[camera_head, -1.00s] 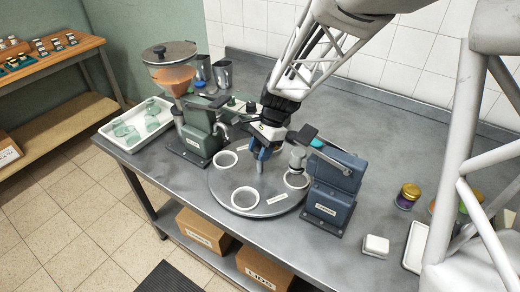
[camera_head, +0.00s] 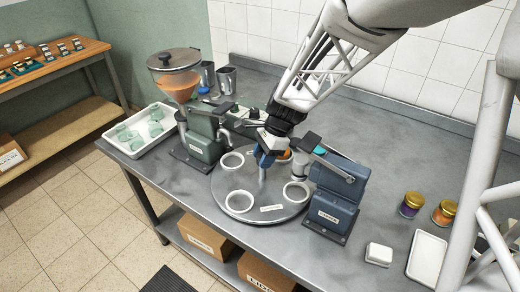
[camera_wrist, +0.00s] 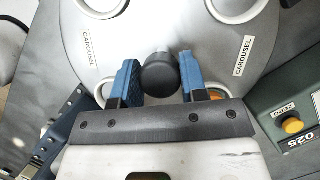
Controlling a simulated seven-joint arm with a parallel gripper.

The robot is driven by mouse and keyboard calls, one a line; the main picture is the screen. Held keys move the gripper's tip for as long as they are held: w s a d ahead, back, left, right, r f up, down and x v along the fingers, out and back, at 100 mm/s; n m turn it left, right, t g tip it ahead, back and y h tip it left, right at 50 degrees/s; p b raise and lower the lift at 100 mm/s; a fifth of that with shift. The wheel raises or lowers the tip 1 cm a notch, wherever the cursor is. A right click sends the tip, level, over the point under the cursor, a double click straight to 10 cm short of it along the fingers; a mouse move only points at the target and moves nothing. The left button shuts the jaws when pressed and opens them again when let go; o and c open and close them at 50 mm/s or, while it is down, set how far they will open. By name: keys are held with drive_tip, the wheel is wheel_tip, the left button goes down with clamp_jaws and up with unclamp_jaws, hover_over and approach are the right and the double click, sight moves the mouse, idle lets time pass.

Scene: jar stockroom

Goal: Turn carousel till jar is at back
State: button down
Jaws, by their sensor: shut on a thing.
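The carousel (camera_head: 222,185) is a grey round turntable with white ring seats and small labels; it also shows in the wrist view (camera_wrist: 200,40). Its dark centre knob (camera_wrist: 159,75) sits between the blue fingers of my gripper (camera_wrist: 158,82). My gripper (camera_head: 265,158) is shut on this knob, above the middle of the carousel. An orange patch, seemingly the jar (camera_head: 285,155), shows at the far right side of the carousel, partly hidden by my gripper. Orange also shows beside the right finger in the wrist view (camera_wrist: 216,94). Three seats in front and at the sides look empty.
A green machine with an orange-filled hopper (camera_head: 174,85) stands left of the carousel. A blue machine (camera_head: 335,192) stands at its right, its arm reaching over the carousel. A tray of glass pieces (camera_head: 138,128) is far left. Two lidded jars (camera_head: 412,204), (camera_head: 444,213) and white trays lie right.

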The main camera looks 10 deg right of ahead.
drive_tip(key=c, duration=0.7)
unclamp_jaws()
drive_tip(key=shift+o, duration=0.2)
drive_tip(key=shift+r, duration=0.1)
drive_tip(key=v, duration=0.7)
drive_tip(key=shift+d+r, duration=0.2)
drive_tip(key=shift+r, duration=0.05)
drive_tip(key=shift+r, duration=0.1)
